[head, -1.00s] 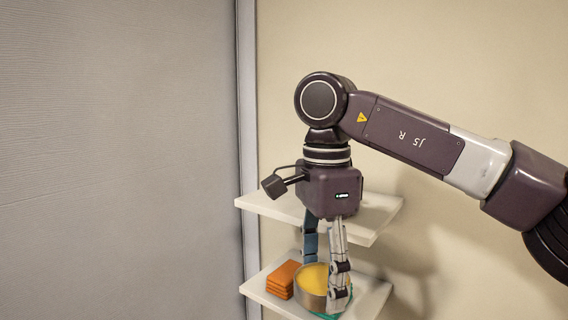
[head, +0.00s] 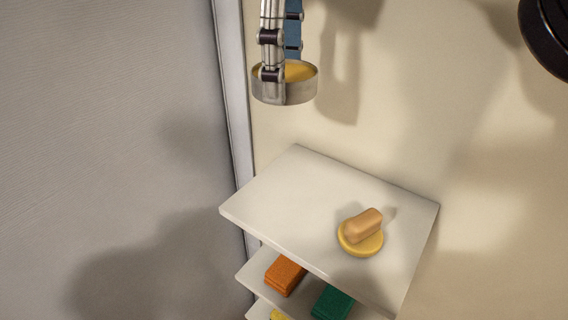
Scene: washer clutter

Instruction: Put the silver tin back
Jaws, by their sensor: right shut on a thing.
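The silver tin (head: 298,91) is a low round metal tin with yellow contents, at the top of the head view. My right gripper (head: 284,77) points down and is shut on the tin's wall, one finger outside and the other partly hidden behind. The tin hangs in the air, apart from the white top shelf (head: 290,190), which shows lower in the picture. My left gripper is not in view.
A yellow round dish (head: 361,240) with a tan bar (head: 364,224) on it stands at the top shelf's right front. Its left and back are bare. On the shelf below lie an orange stack (head: 285,275) and a green block (head: 332,303). A grey panel (head: 110,150) stands at left.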

